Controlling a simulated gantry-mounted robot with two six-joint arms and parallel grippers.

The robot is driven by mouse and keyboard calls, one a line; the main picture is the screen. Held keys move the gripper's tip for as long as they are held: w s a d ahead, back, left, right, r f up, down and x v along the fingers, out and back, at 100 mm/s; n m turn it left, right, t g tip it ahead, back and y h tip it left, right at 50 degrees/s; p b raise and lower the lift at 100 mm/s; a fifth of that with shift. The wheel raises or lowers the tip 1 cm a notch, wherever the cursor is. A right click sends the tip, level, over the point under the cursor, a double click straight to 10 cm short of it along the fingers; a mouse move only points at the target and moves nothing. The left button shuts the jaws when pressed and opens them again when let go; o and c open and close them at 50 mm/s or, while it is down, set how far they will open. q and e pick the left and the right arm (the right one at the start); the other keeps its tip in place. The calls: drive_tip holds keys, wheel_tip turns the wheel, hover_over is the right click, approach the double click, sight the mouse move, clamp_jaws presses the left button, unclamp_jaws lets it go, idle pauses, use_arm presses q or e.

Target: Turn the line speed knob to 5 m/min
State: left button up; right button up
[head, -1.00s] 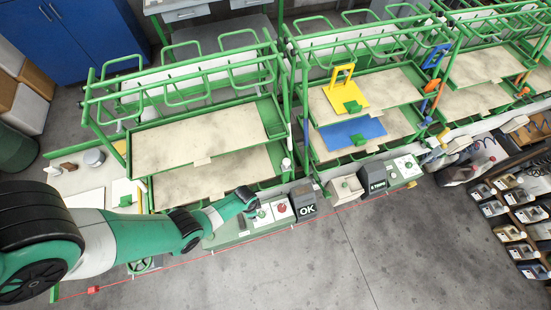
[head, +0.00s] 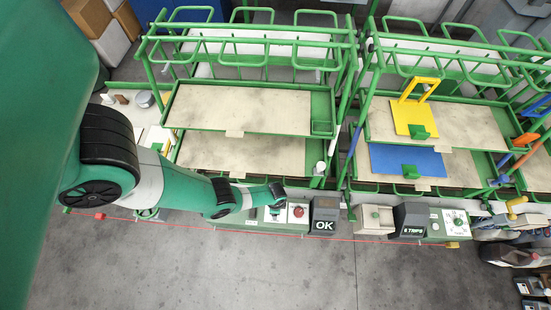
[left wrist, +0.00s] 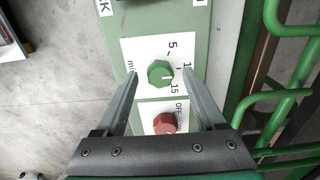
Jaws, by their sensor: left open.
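The green line speed knob (left wrist: 160,73) sits on a white plate marked 5, 15 and m/min in the left wrist view; another mark is partly covered by a finger. The knob's light pointer line faces right, toward the side with the 15 and the partly covered mark; the exact reading is unclear. My left gripper (left wrist: 160,70) is open, its fingers on either side of the knob with gaps; contact is not visible. In the head view my left gripper (head: 277,190) is over the green control panel (head: 240,218). My right gripper is in neither view.
A red knob (left wrist: 165,123) marked OFF is close beside the green knob, between my fingers. A dark OK display (head: 324,214) stands right of the panel. Green racks with trays (head: 240,108) rise behind. The grey floor (head: 280,270) in front is clear.

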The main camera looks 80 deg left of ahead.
use_arm(q)
drive_tip(key=shift+f, duration=0.5)
clamp_jaws()
drive_tip(key=shift+n, duration=0.3)
drive_tip(key=n, duration=0.5)
drive_tip(key=shift+n+b, duration=0.35)
drive_tip(key=shift+n, duration=0.05)
drive_tip(key=n, duration=0.5)
drive_tip(key=shift+n, duration=0.3)
